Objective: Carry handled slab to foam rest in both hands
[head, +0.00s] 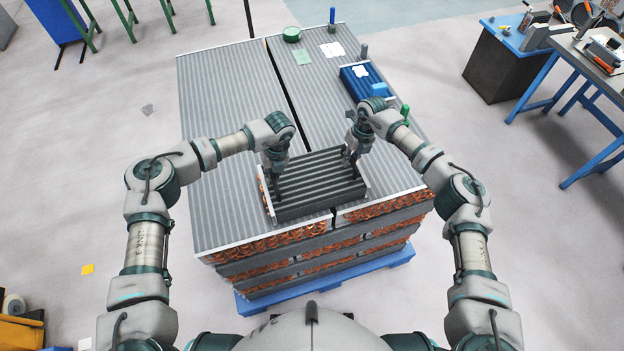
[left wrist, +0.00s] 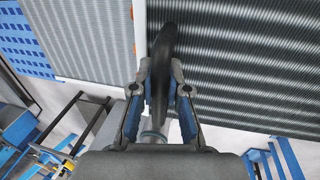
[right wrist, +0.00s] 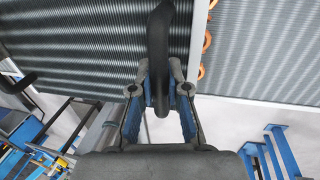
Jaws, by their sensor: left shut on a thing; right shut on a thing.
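The handled slab (head: 312,182) is a dark grey ribbed panel with pale end plates, near the front edge of the large ribbed stack. My left gripper (head: 273,178) is shut on its left black handle, which shows between the fingers in the left wrist view (left wrist: 164,75). My right gripper (head: 350,156) is shut on its right handle, also seen in the right wrist view (right wrist: 159,60). The slab looks about level; I cannot tell whether it touches the stack. I cannot clearly identify the foam rest.
The stack's ribbed top (head: 225,100) has free room left and behind. A blue pallet (head: 330,286) lies beneath. Workbenches (head: 590,75) stand far right.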

